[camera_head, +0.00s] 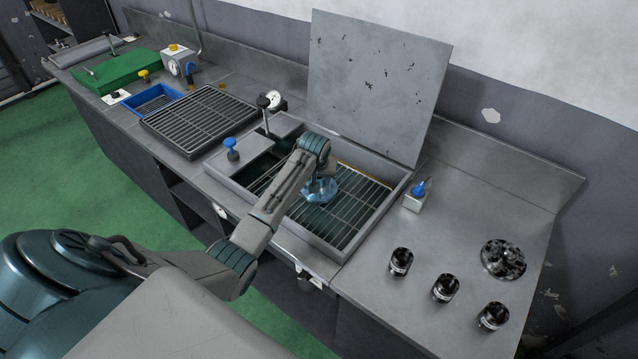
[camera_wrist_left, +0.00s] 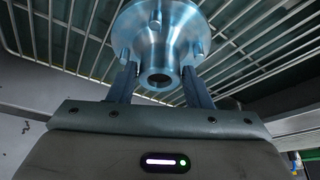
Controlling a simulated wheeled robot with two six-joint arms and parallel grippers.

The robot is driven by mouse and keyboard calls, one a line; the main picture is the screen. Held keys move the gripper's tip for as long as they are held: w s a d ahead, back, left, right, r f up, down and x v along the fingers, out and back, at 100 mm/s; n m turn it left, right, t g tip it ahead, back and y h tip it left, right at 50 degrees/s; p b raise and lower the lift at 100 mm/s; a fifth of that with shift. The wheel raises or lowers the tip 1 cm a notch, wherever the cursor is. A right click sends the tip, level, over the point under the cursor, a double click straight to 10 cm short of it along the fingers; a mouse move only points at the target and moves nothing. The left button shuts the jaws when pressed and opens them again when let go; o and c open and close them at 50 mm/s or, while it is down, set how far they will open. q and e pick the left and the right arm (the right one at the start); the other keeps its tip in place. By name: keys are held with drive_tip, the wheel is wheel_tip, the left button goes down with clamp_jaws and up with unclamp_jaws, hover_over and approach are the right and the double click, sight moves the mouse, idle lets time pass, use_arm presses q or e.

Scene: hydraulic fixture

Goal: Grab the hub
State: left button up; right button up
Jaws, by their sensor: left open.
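The hub (camera_head: 320,192) is a shiny, bluish metal flange with a short hollow neck. It sits on the wire grate (camera_head: 345,217) inside the open basin. In the left wrist view the hub (camera_wrist_left: 166,32) fills the top middle, with its neck facing the camera and studs around its flange. My left gripper (camera_head: 318,184) is over the hub and partly hides it in the head view. Its two fingers also show in the left wrist view (camera_wrist_left: 159,75), open, one on each side of the neck. I cannot tell whether they touch it. My right gripper is not in view.
The basin's raised lid (camera_head: 375,85) stands behind the grate. A blue-knobbed block (camera_head: 418,195) stands right of the basin. A dark speckled flange (camera_head: 503,259) and three dark cylinders (camera_head: 445,288) stand on the right counter. A slatted tray (camera_head: 200,120) and blue bin (camera_head: 152,101) lie left.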

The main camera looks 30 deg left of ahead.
use_arm(q)
drive_tip(key=shift+x, duration=0.95)
clamp_jaws()
